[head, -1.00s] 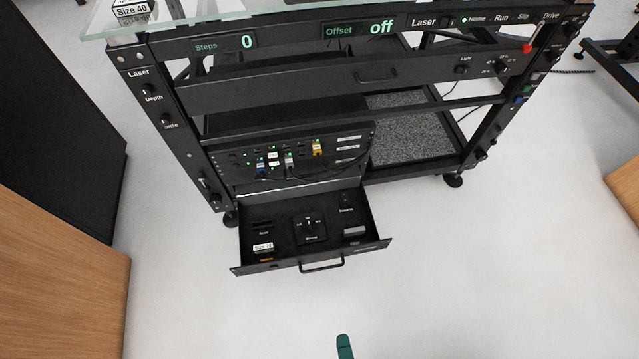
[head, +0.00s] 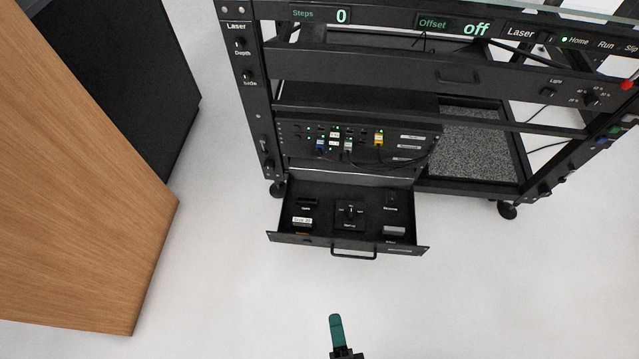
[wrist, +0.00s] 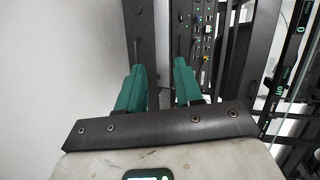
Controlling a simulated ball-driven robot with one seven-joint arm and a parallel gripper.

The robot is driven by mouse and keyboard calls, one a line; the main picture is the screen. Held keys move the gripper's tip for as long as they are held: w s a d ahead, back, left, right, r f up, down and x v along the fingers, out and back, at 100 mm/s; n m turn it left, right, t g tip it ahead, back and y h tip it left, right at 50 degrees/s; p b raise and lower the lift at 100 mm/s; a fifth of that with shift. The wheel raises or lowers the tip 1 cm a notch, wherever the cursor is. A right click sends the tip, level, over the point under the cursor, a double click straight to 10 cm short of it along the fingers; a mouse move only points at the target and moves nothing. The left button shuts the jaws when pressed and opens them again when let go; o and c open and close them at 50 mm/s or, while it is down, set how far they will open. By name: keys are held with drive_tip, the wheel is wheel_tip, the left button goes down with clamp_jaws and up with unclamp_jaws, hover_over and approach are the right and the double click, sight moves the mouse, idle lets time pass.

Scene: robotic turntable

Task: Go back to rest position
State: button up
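My gripper (wrist: 161,85) shows in the wrist view with two green fingers standing apart and nothing between them. In the head view one green finger of my gripper (head: 337,330) shows at the bottom middle, over the floor in front of the open drawer and apart from it. The black turntable rack (head: 362,115) fills the upper right of the head view. Its low drawer (head: 410,250) is pulled out and holds a knob, small switches and labelled pieces. Its displays read Steps 0 and Offset off.
A wooden cabinet (head: 75,170) stands at the left, with a black cabinet (head: 135,75) behind it. Cables are plugged into a panel (head: 345,140) above the drawer. The pale floor (head: 500,290) is clear in front of the rack and at the lower right.

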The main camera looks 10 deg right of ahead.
drive_tip(key=w+d+n+g+y+b, duration=0.5)
drive_tip(key=w+n, duration=0.3)
drive_tip(key=n, duration=0.5)
drive_tip(key=s+d+r+n+g+h+b, duration=0.2)
drive_tip(key=s+d+g, duration=0.25)
drive_tip(key=d, duration=0.35)
drive_tip(key=s+d+r+n+g+h+b, duration=0.1)
drive_tip(key=s+d+r+n+g+h, duration=0.15)
drive_tip(key=s+d+g, duration=0.4)
wheel_tip(320, 180, up, 36)
drive_tip(key=w+d+t+p, duration=0.1)
drive_tip(key=p, duration=3.4)
drive_tip(key=shift+w+d+t, duration=0.35)
drive_tip(key=shift+t, duration=0.05)
